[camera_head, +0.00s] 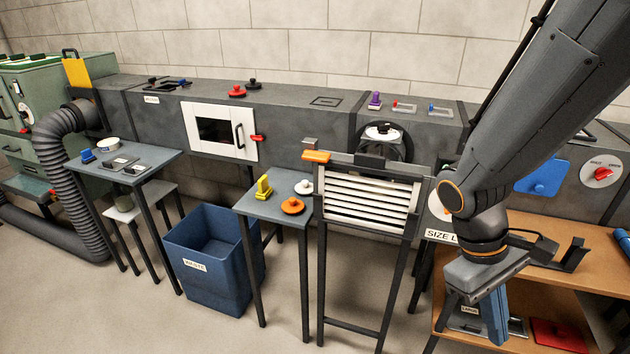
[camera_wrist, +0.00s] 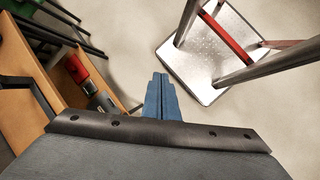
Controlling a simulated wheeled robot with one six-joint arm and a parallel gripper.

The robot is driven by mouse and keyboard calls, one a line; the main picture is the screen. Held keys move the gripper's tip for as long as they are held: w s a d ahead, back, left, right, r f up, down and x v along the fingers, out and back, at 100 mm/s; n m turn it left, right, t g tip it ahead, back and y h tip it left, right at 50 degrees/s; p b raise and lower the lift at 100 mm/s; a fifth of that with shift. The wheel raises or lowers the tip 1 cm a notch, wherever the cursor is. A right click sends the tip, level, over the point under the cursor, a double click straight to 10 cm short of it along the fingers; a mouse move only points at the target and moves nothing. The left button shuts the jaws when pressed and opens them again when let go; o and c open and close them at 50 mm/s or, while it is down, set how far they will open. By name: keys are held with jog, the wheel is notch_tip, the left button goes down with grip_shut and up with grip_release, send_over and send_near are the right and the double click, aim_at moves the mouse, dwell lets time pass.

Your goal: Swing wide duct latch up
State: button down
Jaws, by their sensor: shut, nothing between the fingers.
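The grey duct (camera_head: 300,112) runs along the back wall. A white framed door (camera_head: 190,125) with a dark window and a black handle (camera_head: 239,136) is on its front. A small red latch (camera_head: 258,138) sits at the door's right edge and looks roughly level. I cannot tell for sure that it is the wide duct's latch. My gripper (camera_head: 497,318) is at the lower right, pointing down, far from the door. Its blue fingers (camera_wrist: 161,95) are together and empty in the wrist view, above the floor.
A blue waste bin (camera_head: 205,275) and a small table (camera_head: 262,207) with yellow, white and orange pieces stand before the duct. A louvred white panel (camera_head: 368,194) on a stand is right of them. A wooden bench (camera_head: 545,232) is by my arm. A metal step (camera_wrist: 215,60) shows in the wrist view.

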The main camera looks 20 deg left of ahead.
jog(key=w+a+r+n+t+h+b, duration=0.1)
jog(key=w+a+n+t+h+b, duration=0.1)
jog(key=w+a+n+t+h, duration=0.45)
jog(key=w+a+n+t+h+b, duration=0.15)
jog(key=w+a+n+t, duration=0.3)
jog(key=w+n, duration=0.45)
jog(key=a+n+t+y+b, duration=0.2)
jog(key=a+n+t+y, duration=0.9)
jog(key=a, duration=1.6)
jog(key=shift+s+r+n+t, duration=0.15)
jog(key=shift+r+n+t, duration=0.2)
jog(key=shift+n+t, duration=0.25)
